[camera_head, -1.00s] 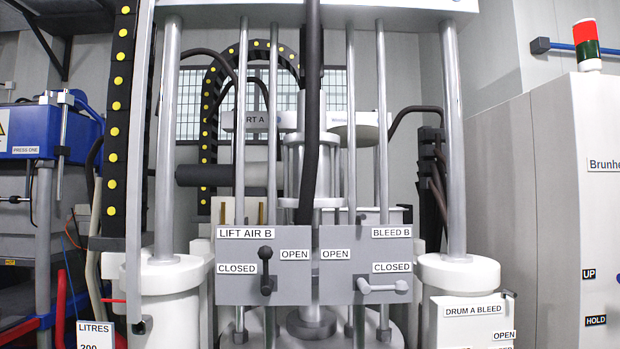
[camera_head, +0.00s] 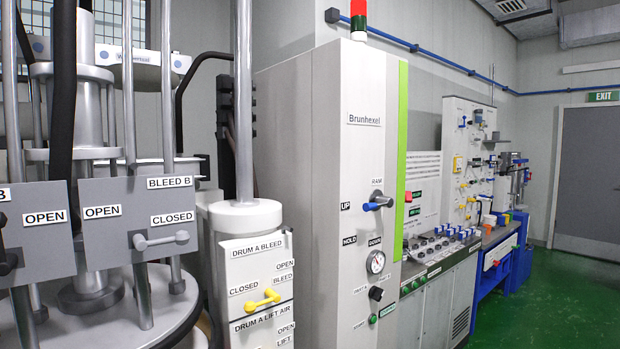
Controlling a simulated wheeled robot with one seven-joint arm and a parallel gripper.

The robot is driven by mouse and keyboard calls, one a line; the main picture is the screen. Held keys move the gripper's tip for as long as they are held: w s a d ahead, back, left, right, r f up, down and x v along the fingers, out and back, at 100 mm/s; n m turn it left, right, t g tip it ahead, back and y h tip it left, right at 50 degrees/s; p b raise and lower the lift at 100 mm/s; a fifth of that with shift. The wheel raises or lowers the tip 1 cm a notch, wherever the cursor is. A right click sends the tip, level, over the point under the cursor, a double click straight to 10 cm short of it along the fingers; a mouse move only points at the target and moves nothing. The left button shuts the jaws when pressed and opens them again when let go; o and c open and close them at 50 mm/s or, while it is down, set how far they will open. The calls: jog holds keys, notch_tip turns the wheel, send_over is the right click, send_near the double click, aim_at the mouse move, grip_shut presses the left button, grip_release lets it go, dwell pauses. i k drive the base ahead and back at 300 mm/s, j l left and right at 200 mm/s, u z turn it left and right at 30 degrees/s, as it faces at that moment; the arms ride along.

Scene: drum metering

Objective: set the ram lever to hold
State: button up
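The ram lever (camera_head: 377,201) is on the front of the tall white Brunhexel cabinet (camera_head: 300,130), right of centre in the head view. It has a grey hub and a blue grip that points left, towards the UP label (camera_head: 346,206). The RAM label (camera_head: 377,182) is above it. The HOLD label (camera_head: 349,240) is below and left of it, and the DOWN label (camera_head: 375,242) is straight below. My gripper is not in view, and nothing touches the lever.
Left of the cabinet stands the drum press with grey BLEED B panel (camera_head: 140,215) and a DRUM A BLEED box (camera_head: 255,270) with a yellow lever (camera_head: 262,299). A gauge (camera_head: 376,262) sits below the ram lever. Green floor (camera_head: 560,290) is open at the right, before a grey door (camera_head: 587,175).

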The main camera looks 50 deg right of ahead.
aim_at(378, 200)
jog(key=z, duration=1.2)
